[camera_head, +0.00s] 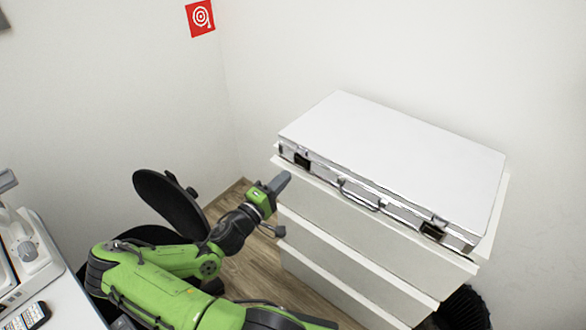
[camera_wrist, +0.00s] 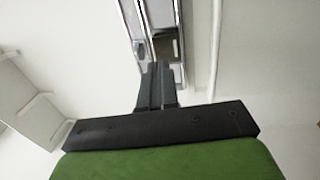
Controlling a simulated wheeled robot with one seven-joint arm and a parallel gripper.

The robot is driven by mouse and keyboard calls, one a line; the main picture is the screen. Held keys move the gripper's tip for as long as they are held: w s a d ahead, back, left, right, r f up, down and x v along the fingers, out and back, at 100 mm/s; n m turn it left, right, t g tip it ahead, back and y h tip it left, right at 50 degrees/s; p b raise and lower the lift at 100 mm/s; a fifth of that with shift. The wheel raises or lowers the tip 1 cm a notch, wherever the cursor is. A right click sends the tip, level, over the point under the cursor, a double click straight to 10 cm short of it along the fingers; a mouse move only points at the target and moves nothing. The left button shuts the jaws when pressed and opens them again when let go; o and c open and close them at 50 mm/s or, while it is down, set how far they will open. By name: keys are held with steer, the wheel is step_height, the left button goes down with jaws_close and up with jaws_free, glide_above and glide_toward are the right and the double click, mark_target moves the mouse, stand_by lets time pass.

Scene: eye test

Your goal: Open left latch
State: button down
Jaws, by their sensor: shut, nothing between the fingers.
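A closed silver case (camera_head: 395,150) with a pale lid lies on top of a white chest of drawers. Its left latch (camera_head: 302,161) is a dark fitting near the left end of the front edge. The right latch (camera_head: 433,231) is near the other end, and a carrying handle (camera_head: 360,196) sits between them. My gripper (camera_head: 282,182) is shut and empty, in front of and a little below the left latch. In the wrist view, the fingertips (camera_wrist: 158,68) appear just below a dark latch (camera_wrist: 165,47) on the case edge, partly covering it. I cannot tell whether they touch.
The white chest of drawers (camera_head: 340,251) stands against the wall, with its drawer fronts below the case. A black chair (camera_head: 170,203) is behind my arm. A dark ribbed object (camera_head: 463,309) stands at the lower right.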

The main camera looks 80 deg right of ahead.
mark_target(300, 161)
steer(key=x, duration=0.5)
steer(key=shift+a, duration=0.1)
